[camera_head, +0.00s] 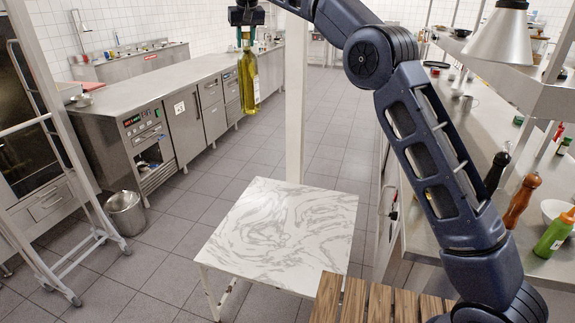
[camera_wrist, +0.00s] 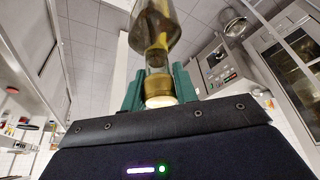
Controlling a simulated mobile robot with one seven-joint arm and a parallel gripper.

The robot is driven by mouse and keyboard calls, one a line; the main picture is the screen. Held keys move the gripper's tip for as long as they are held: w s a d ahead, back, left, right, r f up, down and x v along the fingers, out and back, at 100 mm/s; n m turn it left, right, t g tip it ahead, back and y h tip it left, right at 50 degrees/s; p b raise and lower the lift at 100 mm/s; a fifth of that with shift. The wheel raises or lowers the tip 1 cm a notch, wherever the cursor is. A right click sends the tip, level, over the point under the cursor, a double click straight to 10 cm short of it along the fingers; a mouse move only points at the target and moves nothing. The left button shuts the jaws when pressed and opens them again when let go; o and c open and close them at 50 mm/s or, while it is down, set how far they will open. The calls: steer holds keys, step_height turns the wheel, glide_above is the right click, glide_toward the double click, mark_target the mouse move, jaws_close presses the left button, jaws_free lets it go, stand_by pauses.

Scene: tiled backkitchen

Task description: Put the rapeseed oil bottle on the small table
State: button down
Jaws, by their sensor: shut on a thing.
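The rapeseed oil bottle (camera_head: 248,80), clear glass with yellow oil, hangs upright below my gripper (camera_head: 247,24) at the upper middle of the head view. My gripper is shut on its neck. In the wrist view, the green fingers (camera_wrist: 160,92) stand on both sides of the neck of the bottle (camera_wrist: 155,35), with its pale cap nearest the camera. The small table (camera_head: 280,225) has a white top with grey marbling and looks bare. The bottle is held in the air, higher in the picture than the table top and apart from it.
A pale post (camera_head: 296,95) rises behind the small table. Wooden slats (camera_head: 375,302) lie close in front of it. A steel counter (camera_head: 165,85) runs along the left, with a bin (camera_head: 126,214) beside it. The right counter holds a pepper mill (camera_head: 521,200) and a green bottle (camera_head: 553,236).

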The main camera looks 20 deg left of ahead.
steer(key=s+a+f, duration=0.2)
steer(key=s+a, duration=0.3)
steer(key=a, duration=0.1)
step_height(320, 180, down, 55)
steer(key=shift+a+f+n, duration=0.2)
steer(key=shift+n, duration=0.2)
stand_by(0.8)
steer(key=shift+f, duration=0.15)
steer(key=c, duration=1.1)
jaws_free()
steer(key=v, duration=1.2)
steer(key=shift+w+d, duration=0.15)
steer(key=shift+d, duration=0.1)
